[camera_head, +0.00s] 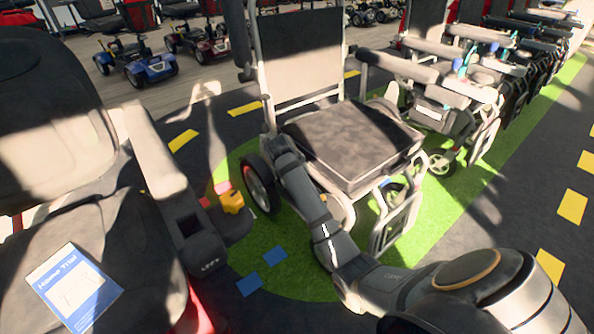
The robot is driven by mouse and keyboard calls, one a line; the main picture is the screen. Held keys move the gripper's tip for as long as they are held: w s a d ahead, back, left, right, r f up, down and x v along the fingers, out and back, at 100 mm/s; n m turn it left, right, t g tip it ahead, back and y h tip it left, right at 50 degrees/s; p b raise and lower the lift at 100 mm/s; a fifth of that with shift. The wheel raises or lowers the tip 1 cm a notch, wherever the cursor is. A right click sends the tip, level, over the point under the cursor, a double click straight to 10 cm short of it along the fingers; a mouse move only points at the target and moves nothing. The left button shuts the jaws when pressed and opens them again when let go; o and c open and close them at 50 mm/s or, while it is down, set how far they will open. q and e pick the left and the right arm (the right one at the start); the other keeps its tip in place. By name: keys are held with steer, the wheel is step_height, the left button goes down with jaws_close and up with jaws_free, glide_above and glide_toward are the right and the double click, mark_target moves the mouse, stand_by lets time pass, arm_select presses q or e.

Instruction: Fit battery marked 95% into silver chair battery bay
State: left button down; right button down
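The silver chair (401,213) stands in the middle of the head view on a green floor patch, with a dark seat cushion (345,140) and a tall backrest. Its battery bay cannot be made out; the area under the seat is partly hidden by my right arm. My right arm comes in from the lower right and crosses in front of the chair's left side. Its far end, with the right gripper (284,147), lies beside the seat's left edge; its fingers are too unclear to read. No battery marked 95% can be made out. My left gripper is not in view.
A black chair (60,185) with a blue and white card (75,287) on its seat fills the left. A small yellow-orange object (231,202) is beside its armrest. More chairs stand at the upper right, scooters (148,66) at the back. Dark floor at right is clear.

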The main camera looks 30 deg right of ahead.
steer(key=shift+r+p, duration=0.1)
steer(key=shift+p, duration=0.3)
stand_by(1.0)
steer(key=c, duration=1.3)
jaws_free()
steer(key=shift+s+f, duration=0.1)
steer(key=shift+f, duration=0.15)
steer(key=v, duration=1.2)
steer(key=shift+r, duration=0.2)
